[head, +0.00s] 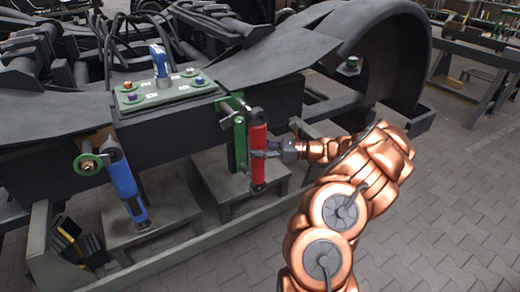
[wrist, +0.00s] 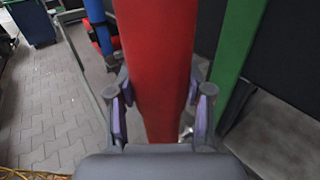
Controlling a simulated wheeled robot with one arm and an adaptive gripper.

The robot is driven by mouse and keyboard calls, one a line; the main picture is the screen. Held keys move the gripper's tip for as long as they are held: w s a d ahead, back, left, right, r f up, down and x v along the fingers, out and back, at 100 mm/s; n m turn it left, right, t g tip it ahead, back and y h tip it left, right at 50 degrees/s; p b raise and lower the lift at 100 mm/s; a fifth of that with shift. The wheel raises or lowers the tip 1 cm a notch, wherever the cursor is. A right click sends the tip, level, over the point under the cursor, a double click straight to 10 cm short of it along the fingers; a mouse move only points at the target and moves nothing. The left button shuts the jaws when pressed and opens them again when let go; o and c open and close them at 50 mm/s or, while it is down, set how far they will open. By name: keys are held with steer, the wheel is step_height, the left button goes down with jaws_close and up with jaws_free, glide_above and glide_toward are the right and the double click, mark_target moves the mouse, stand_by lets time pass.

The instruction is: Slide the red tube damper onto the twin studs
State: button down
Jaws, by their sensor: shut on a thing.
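The red tube damper (head: 258,150) stands nearly upright beside the green bracket (head: 238,140) on the bogie's side. In the wrist view the red tube (wrist: 156,60) fills the middle, between my fingers. My gripper (head: 272,150) is shut on the damper around its middle; it also shows in the wrist view (wrist: 158,112). The green bracket (wrist: 240,45) is to the right of the tube in the wrist view, with a gap between them there.
A blue damper (head: 124,185) hangs tilted at the left near a green ring (head: 88,165). A green control panel (head: 165,90) with a blue lever and several knobs sits on the frame above. A large dark wheel arch (head: 385,60) stands at the right. Paved floor (head: 440,220) lies open at right.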

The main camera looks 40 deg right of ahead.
steer(key=shift+w+d+r+p, duration=0.15)
steer(key=shift+w+p, duration=0.5)
steer(key=shift+w, duration=1.75)
steer(key=shift+c, duration=2)
jaws_free()
steer(key=shift+f, duration=0.2)
steer(key=v, duration=1.2)
steer(key=shift+r, duration=0.1)
